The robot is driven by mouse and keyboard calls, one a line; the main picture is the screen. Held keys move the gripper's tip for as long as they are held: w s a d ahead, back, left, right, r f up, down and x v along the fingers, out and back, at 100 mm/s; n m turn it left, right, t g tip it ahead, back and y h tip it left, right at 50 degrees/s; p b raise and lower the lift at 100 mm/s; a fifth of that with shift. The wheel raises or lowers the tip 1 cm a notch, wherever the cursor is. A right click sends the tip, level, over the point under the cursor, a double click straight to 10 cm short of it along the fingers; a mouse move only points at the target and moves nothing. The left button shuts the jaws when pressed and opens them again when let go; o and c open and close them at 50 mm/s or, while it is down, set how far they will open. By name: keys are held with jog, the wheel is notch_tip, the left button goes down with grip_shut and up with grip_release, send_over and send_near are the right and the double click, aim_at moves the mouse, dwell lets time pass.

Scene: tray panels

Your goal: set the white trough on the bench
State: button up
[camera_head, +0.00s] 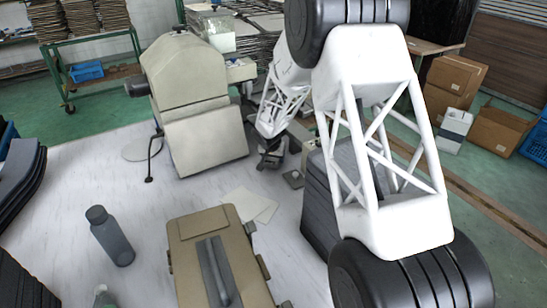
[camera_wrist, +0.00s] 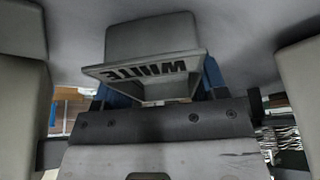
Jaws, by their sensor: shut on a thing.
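The white trough (camera_wrist: 152,38) looks pale grey in the wrist view. It is at upper middle, just beyond my dark wrist bracket, with an upside-down "WHITE" label on its lip. My gripper (camera_head: 268,160) is small and dark in the camera_head view, at the right of the beige machine and low over the bench (camera_head: 80,180). It is shut on the trough; the exact finger contact is hard to see. I cannot make out the trough in the camera_head view, where my gripper is small and partly shaded.
The beige machine (camera_head: 205,135) stands left of my gripper. A tan case (camera_head: 190,240), a grey bottle (camera_head: 112,238) and paper sheets (camera_head: 250,204) lie or stand nearer. Dark stacked boxes (camera_head: 318,205) are partly behind my arm. Bare bench shows between bottle and machine.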

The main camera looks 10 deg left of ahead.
jog(key=o, duration=1.1)
jog(key=shift+f, duration=0.1)
jog(key=shift+v, duration=6.1)
